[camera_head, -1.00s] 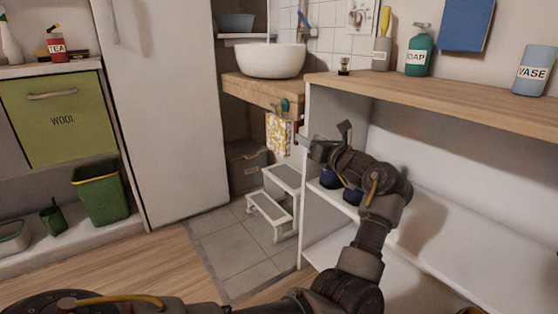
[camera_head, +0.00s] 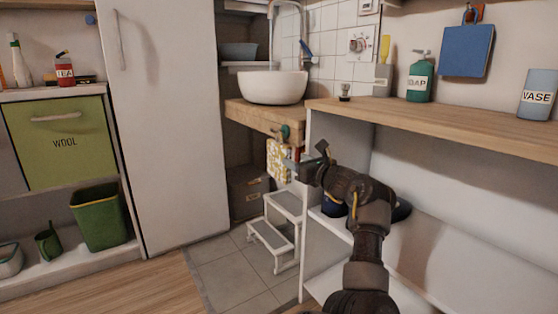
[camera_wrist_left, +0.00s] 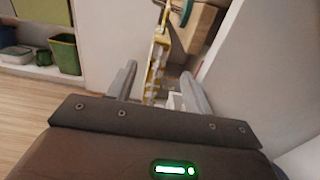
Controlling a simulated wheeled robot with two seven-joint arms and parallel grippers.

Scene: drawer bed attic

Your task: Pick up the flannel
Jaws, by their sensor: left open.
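The flannel, a yellow-and-white patterned cloth (camera_head: 279,160), hangs from a teal hook (camera_head: 284,131) at the edge of the wooden sink counter. My left gripper (camera_head: 302,158) is just right of the cloth in the head view, its jaws toward it. In the left wrist view, the cloth (camera_wrist_left: 156,62) hangs edge-on, lined up with the gap between the two open fingers (camera_wrist_left: 159,74). I cannot tell how deep it sits between them; neither finger visibly grips it. My right gripper is out of view.
The white shelf unit's side panel (camera_head: 318,240) stands close beside my left gripper. A white step stool (camera_head: 271,236) is on the tiles below the cloth. A white basin (camera_head: 273,88) sits on the counter. A tall white cabinet (camera_head: 165,130) stands to the left.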

